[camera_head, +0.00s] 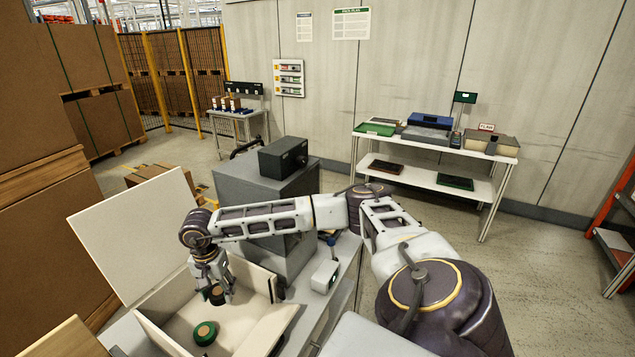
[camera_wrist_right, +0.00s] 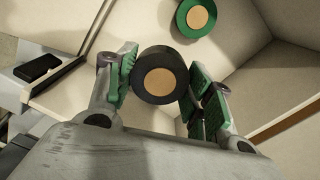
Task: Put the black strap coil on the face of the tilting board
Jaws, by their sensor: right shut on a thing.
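The black strap coil (camera_head: 217,298), with a tan core, sits between the fingers of my right gripper (camera_head: 215,287), which is shut on it. The coil also shows close up in the right wrist view (camera_wrist_right: 160,76), between the green finger pads. It is held above an open cream box (camera_head: 265,333). A large cream board (camera_head: 138,232) stands tilted at the box's far left side; I take it for the tilting board, and its visible face is bare. The coil is apart from that face, to its right. My left gripper is not in view.
A green coil (camera_head: 205,333) lies in the box, and it also shows in the right wrist view (camera_wrist_right: 196,16). A grey cabinet (camera_head: 262,190) with a black case (camera_head: 284,156) stands behind my right forearm. A small white device (camera_head: 325,276) lies right of the box.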

